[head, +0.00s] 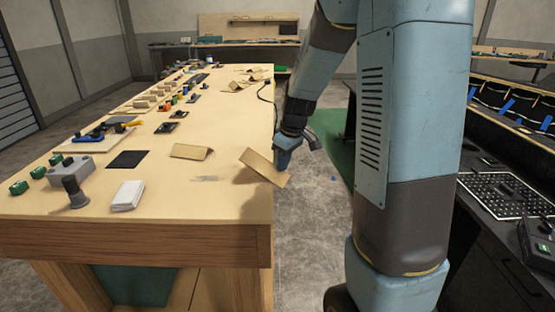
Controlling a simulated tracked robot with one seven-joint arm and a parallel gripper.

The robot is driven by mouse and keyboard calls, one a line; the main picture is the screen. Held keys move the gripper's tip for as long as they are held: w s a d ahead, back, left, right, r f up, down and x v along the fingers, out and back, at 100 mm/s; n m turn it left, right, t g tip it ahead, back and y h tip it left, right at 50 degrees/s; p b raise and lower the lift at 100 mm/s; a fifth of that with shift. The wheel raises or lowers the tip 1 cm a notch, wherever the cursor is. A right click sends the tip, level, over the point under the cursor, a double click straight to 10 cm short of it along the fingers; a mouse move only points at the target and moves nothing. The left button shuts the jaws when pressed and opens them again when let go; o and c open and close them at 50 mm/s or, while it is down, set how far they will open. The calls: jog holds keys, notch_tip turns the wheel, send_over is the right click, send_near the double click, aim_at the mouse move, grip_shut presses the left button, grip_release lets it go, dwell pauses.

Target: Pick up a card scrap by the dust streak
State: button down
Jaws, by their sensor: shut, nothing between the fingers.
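A tan card scrap (264,167) sits tilted at the right edge of the wooden table, with part of it reaching past the edge. A second, folded card scrap (190,152) lies flat-ended on the table to its left. A faint grey dust streak (206,178) marks the tabletop between and in front of the two scraps. My gripper (284,156) is at the table's right edge, right behind the tilted scrap. It is shut and holds nothing. The scrap hides its fingertips, and I cannot tell whether they touch it.
The long table (190,215) also holds a black square (128,159), a white folded cloth (127,196), a grey box (71,171), green buttons and several more card pieces farther back. A dark bench with a perforated panel (505,193) stands at right. Concrete floor lies between.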

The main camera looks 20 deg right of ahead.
jog(key=shift+w+r, duration=0.1)
jog(key=shift+r, duration=0.8)
